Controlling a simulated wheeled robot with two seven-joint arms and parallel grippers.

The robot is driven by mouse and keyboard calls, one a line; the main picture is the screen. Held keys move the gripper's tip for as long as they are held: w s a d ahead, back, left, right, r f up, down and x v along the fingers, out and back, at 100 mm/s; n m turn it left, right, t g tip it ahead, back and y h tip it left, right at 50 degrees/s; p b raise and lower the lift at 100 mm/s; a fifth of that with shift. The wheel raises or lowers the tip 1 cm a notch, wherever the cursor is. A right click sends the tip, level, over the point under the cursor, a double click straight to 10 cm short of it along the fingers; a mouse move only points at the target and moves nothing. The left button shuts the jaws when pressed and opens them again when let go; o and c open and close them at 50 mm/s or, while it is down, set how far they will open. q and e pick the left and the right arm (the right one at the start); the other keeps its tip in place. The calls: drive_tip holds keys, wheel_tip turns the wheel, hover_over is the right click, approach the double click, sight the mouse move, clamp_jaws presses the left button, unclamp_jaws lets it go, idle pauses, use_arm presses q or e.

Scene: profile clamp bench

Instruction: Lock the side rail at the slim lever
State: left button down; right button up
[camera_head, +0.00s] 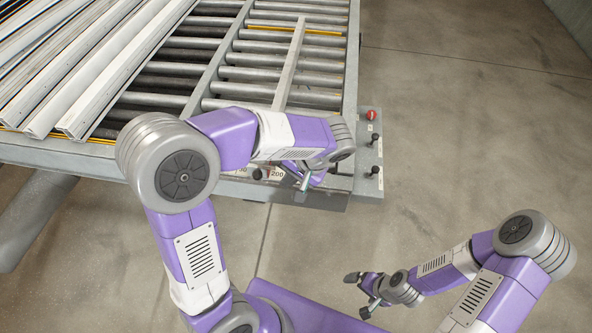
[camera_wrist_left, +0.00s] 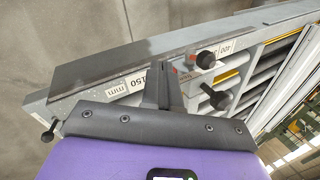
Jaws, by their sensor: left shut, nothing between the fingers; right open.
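The side rail (camera_head: 330,197) is the grey edge of the roller bench, with a number scale; it crosses the left wrist view (camera_wrist_left: 110,65). Black-knobbed levers stand at the bench: one (camera_head: 257,174) left of my left gripper, two (camera_head: 374,137) (camera_head: 376,170) at the right corner. The left wrist view shows black knobs right of the fingers (camera_wrist_left: 205,59) (camera_wrist_left: 220,100) and one at far left (camera_wrist_left: 48,137). I cannot tell which lever is the slim one. My left gripper (camera_head: 304,184) is shut and empty over the scale. My right gripper (camera_head: 366,292) is open, away from the bench.
Long pale profiles (camera_head: 85,80) lie on the rollers at left. A crossbar (camera_head: 291,65) spans the rollers. A red button (camera_head: 371,114) sits at the bench's right corner. The floor (camera_head: 470,130) to the right is clear.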

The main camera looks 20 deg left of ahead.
sight(257, 177)
use_arm(q)
drive_tip(key=shift+s+a+f+p, duration=0.1)
drive_tip(key=shift+a+f+p, duration=0.15)
drive_tip(key=shift+a, duration=1)
drive_tip(key=shift+a+f+p, duration=0.15)
drive_tip(key=shift+a+f, duration=0.15)
drive_tip(key=shift+a, duration=0.9)
use_arm(e)
drive_tip(key=shift+r, duration=0.35)
